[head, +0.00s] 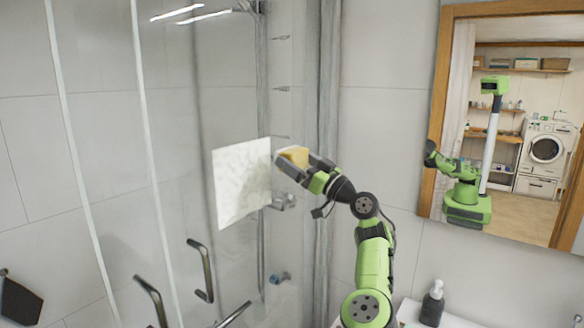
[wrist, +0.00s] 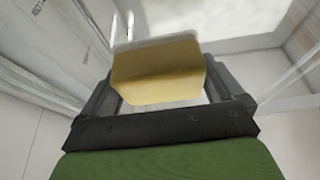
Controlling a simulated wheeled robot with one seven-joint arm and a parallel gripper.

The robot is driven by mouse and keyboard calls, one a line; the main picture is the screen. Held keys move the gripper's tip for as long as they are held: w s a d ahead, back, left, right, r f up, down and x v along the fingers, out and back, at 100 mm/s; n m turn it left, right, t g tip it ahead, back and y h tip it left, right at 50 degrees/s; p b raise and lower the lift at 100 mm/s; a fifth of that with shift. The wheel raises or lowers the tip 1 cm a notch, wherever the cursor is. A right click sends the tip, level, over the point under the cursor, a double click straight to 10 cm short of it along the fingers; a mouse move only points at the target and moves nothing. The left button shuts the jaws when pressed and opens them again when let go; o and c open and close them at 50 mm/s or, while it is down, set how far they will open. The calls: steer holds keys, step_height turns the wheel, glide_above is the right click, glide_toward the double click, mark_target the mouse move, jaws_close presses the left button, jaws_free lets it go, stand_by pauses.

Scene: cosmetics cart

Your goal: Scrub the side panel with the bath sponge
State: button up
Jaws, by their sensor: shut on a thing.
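The bath sponge (head: 294,155) is yellow with a pale face, and my gripper (head: 290,163) is shut on it. In the wrist view the sponge (wrist: 157,75) sits between the two dark fingers, its pale side facing away from my palm. The side panel (head: 241,182) is a whitish, smudged rectangle on the glass of the shower. The sponge is just right of the panel's upper right edge in the head view. A blurred, smeared pale surface shows beyond the sponge in the wrist view. I cannot tell whether the sponge touches the panel.
Glass shower doors with dark handles (head: 204,270) stand at the left. A tap (head: 284,201) is behind the glass near the panel. A soap bottle (head: 432,303) stands on a white surface at the lower right. A wood-framed mirror (head: 436,110) hangs on the right wall.

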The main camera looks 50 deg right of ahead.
steer(key=shift+r, duration=0.1)
steer(key=shift+s+b, duration=0.85)
steer(key=shift+s, duration=0.75)
steer(key=shift+w, duration=0.1)
